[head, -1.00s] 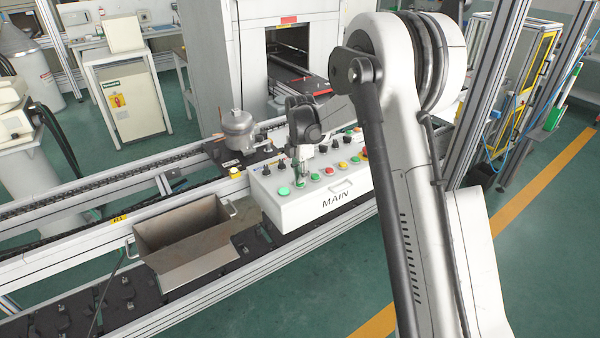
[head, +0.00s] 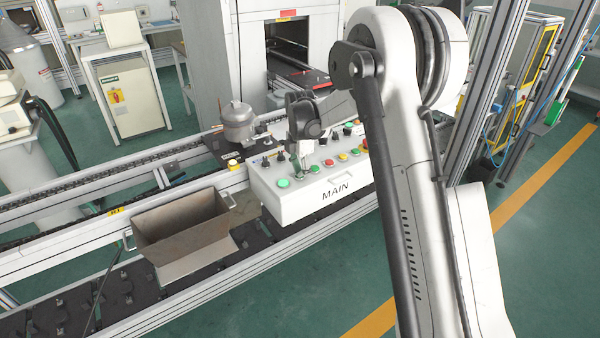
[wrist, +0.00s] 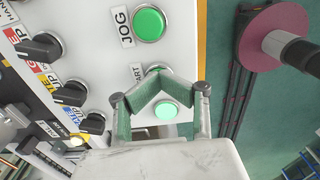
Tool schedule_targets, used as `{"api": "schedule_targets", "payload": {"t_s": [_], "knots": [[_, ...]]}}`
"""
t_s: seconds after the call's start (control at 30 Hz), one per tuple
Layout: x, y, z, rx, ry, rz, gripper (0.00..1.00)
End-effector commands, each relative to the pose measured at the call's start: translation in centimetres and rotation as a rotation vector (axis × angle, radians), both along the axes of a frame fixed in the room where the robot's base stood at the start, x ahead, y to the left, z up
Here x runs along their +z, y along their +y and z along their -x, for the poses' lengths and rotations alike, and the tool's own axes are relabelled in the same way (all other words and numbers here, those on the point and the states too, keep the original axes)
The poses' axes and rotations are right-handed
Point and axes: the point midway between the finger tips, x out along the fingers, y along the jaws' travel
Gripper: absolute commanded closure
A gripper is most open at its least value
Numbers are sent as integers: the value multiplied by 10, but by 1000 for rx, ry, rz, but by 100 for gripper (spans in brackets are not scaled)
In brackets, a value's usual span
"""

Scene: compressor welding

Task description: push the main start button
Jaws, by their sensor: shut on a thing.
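The white MAIN control panel (head: 300,206) carries a row of colored buttons and black knobs. My gripper (head: 303,176) points down at its left part. In the wrist view the fingertips (wrist: 158,72) come together at the green button beside the START label (wrist: 137,74). They hide most of that button, and the gripper is shut on it. A lit green button (wrist: 166,110) shows between the fingers. The green JOG button (wrist: 149,24) lies clear above the fingertips. Contact depth on the START button cannot be told.
Black selector knobs (wrist: 70,92) stand left of the fingers. A metal bin (head: 185,238) sits on the rail left of the panel. A grey compressor (head: 238,126) stands behind the panel. Open green floor (head: 300,295) lies in front.

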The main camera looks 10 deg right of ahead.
Motion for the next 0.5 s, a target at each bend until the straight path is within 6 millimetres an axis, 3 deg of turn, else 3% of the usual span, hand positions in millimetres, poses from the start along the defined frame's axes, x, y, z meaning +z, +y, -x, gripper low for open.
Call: {"api": "schedule_targets", "payload": {"t_s": [0.17,0.5], "knots": [[16,1,0,1,-2,-1,100],[82,0,2,0,-2,-1,100]]}}
